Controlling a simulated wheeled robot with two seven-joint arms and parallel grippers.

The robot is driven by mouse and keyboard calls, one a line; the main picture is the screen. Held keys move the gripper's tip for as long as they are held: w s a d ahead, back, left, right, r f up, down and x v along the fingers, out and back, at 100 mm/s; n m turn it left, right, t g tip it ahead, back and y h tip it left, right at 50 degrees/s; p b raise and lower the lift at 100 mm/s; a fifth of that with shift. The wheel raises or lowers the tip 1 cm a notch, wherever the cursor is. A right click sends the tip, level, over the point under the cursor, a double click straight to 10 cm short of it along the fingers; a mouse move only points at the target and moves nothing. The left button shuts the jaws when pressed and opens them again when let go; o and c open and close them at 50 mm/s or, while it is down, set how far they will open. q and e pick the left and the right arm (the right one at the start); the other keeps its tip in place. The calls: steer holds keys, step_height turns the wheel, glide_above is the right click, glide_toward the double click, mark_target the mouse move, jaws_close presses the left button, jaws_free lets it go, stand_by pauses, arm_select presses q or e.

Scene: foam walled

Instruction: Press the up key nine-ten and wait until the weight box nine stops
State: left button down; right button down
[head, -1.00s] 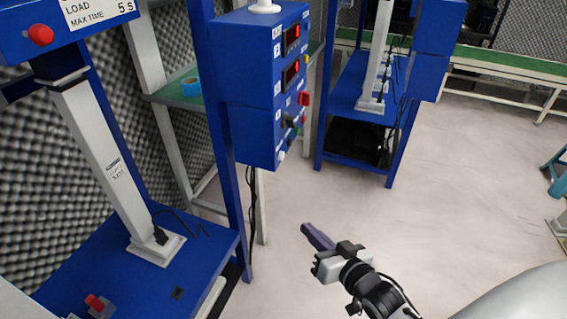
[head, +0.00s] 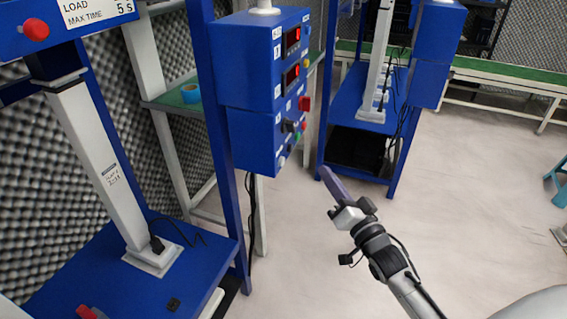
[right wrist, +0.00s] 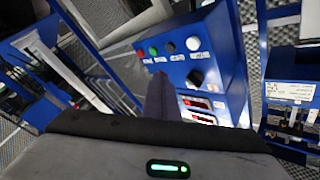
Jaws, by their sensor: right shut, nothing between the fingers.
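A blue control box (head: 262,90) hangs on the blue frame at upper middle of the head view. It carries two red displays, a red button (head: 304,103), a black knob (head: 288,126) and small coloured buttons; their labels are too small to read. My right gripper (head: 326,174) is shut and empty, below and right of the box, apart from it. In the right wrist view its fingers (right wrist: 158,95) point at the box face (right wrist: 215,60), with the black knob (right wrist: 195,77) and white, black and green buttons beyond. My left gripper is out of view. I cannot identify weight box nine.
A blue bench (head: 85,275) with a white column (head: 100,165) stands at left. A second blue rack (head: 375,85) is behind the box at right. Cables hang below the box. Open floor (head: 470,200) lies at right.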

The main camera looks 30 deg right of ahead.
mark_target(282, 161)
steer(key=w+a+b, duration=0.1)
steer(key=w+a, duration=0.3)
steer(key=w, duration=0.1)
steer(key=shift+w+a+b, duration=0.3)
steer(key=shift+w+a, duration=0.05)
steer(key=shift+a, duration=0.05)
stand_by(1.8)
steer(key=shift+w+a, duration=0.3)
